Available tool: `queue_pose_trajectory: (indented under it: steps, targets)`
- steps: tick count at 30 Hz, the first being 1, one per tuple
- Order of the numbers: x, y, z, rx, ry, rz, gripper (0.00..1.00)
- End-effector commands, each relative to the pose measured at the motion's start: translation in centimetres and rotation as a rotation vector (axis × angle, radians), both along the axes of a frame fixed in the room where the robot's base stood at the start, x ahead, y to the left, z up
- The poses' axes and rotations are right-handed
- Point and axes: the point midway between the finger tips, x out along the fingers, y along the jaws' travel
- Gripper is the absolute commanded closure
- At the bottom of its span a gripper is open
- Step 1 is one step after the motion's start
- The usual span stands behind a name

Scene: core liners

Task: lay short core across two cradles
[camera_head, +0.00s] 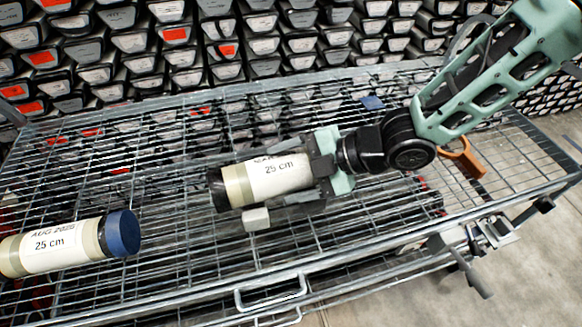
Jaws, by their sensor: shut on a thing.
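A cream core liner (272,178) labelled "25 cm" lies roughly level in my gripper (316,172), its black end pointing left. My gripper is shut on its right end, which the jaws partly hide. A second cream liner (50,246), also labelled "25 cm" and with a blue cap, lies at the left, cut off by the picture edge. A small light-grey block (256,218) shows just below the held liner; I cannot tell whether it is part of a cradle or whether the liner touches it. No pair of cradles can be made out clearly.
A wire-mesh rack top (190,282) spans the view, with raised rails and a front handle (270,292). An orange-brown bracket (466,160) and a small blue item (372,103) are on the right half. Stacked core trays (130,42) fill the back. Mesh between the liners is clear.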

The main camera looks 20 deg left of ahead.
Motion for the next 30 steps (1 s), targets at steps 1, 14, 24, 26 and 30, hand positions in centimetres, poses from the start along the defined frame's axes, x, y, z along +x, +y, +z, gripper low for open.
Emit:
queue_pose_trajectory:
  steps: [1, 14, 24, 26, 30]
  targets:
    - [0.0, 0.2, 0.1, 0.007, -0.001, 0.002, 0.94]
    - [0.0, 0.0, -0.5, 0.0, 0.0, 0.0, 0.01]
    - [0.3, -0.8, 0.6, 0.0, -0.003, -0.003, 0.01]
    - [0.4, -1.8, 1.2, 0.0, -0.002, -0.004, 0.01]
    - [0.9, -4.4, 2.9, 0.0, -0.004, -0.004, 0.01]
